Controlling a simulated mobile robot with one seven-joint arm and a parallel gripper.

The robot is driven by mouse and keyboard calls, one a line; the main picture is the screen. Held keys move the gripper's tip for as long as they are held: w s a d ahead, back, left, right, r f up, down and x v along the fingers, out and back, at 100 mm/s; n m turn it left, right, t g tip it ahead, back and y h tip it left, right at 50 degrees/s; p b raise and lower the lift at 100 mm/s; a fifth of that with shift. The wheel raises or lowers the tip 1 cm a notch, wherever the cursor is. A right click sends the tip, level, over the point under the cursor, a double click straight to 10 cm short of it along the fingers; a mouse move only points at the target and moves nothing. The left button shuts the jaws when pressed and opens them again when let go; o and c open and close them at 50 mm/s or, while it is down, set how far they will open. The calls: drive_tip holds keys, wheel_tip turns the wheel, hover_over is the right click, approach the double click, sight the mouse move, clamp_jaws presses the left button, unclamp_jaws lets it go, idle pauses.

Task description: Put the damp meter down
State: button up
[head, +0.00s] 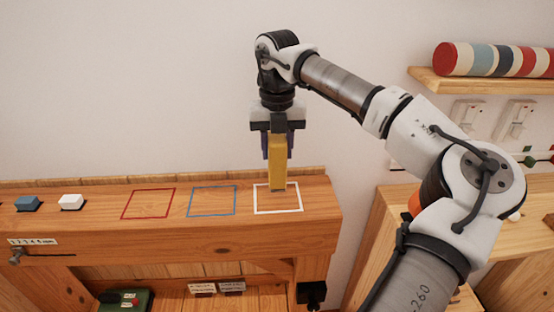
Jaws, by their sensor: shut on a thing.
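My gripper (278,140) points straight down and is shut on a yellow damp meter (279,162). The meter is held upright, with a grey lower tip. It stands over the white outlined square (291,208) on the wooden ledge, at that square's back part in the picture. I cannot tell whether the tip touches the wood or is slightly above it. The gripper's fingers are partly hidden behind the meter.
On the wooden ledge (105,220), a blue outlined square (212,214) and a red one (147,218) are empty. A white block (71,202) and a blue block (28,203) sit farther left. A striped roll (492,59) lies on a shelf at upper right.

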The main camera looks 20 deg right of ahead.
sight(277, 163)
drive_tip(key=shift+f+p, duration=0.4)
drive_tip(key=shift+f, duration=1.6)
drive_tip(key=shift+f, duration=0.1)
drive_tip(key=shift+f, duration=0.15)
drive_tip(key=o, duration=1.1)
drive_tip(key=shift+c, duration=0.2)
drive_tip(key=shift+r, duration=0.2)
